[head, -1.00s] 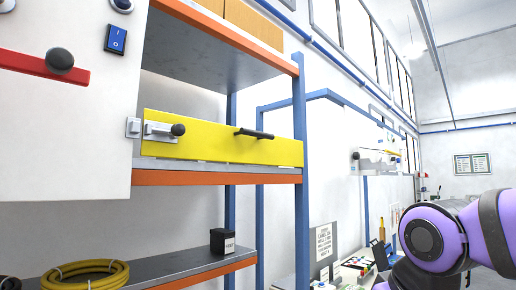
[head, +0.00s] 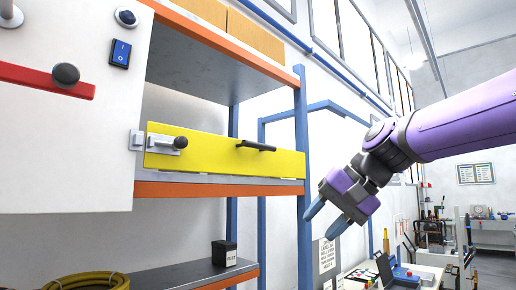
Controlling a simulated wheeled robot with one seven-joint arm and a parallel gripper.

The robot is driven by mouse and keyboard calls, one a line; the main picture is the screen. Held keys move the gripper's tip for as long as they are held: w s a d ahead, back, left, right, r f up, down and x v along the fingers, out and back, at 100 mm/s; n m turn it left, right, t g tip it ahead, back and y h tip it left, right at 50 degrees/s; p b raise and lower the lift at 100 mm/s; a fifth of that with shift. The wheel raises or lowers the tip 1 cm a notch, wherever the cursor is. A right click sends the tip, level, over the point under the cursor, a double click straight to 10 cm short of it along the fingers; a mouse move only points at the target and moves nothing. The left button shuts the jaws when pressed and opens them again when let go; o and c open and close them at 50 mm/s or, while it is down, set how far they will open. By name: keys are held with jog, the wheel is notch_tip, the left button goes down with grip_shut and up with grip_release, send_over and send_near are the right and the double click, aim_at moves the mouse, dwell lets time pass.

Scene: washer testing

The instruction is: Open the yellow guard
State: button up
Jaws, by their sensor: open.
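The yellow guard (head: 222,158) is a long upright panel along the front of the middle shelf, and it stands closed. A black bar handle (head: 256,146) sits on its face right of the middle. At its left end is a metal latch with a dark knob (head: 180,143), lying across toward a catch plate (head: 137,140) on the white cabinet. My gripper (head: 328,222) is to the right of the guard and the blue shelf post, lower than the handle. Its two blue fingers are apart, point down-left and hold nothing. It touches neither guard nor latch.
The blue post (head: 301,150) stands between my gripper and the guard in the picture. The white cabinet (head: 66,150) carries a red bar with a black knob (head: 66,75) and a blue switch (head: 120,53). A yellow hose coil (head: 90,281) and black box (head: 223,253) rest on the lower shelf.

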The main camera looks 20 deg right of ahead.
aim_at(262, 145)
jog(key=w+d+r+m+t+y, duration=0.1)
jog(key=w+r+m+t+y, duration=0.15)
jog(key=w+r, duration=0.6)
jog(key=w+d+r+m+t+y, duration=0.1)
jog(key=w+r+y, duration=0.2)
jog(key=w+r, duration=0.55)
jog(key=shift+g+y, duration=0.25)
jog(key=w+a, duration=0.1)
jog(key=a, duration=0.1)
jog(key=w+a, duration=0.1)
jog(key=a, duration=0.2)
jog(key=w+a, duration=0.1)
jog(key=a, duration=0.1)
jog(key=shift+w+a, duration=0.35)
jog(key=shift+w, duration=0.05)
jog(key=shift+c, duration=0.2)
grip_shut()
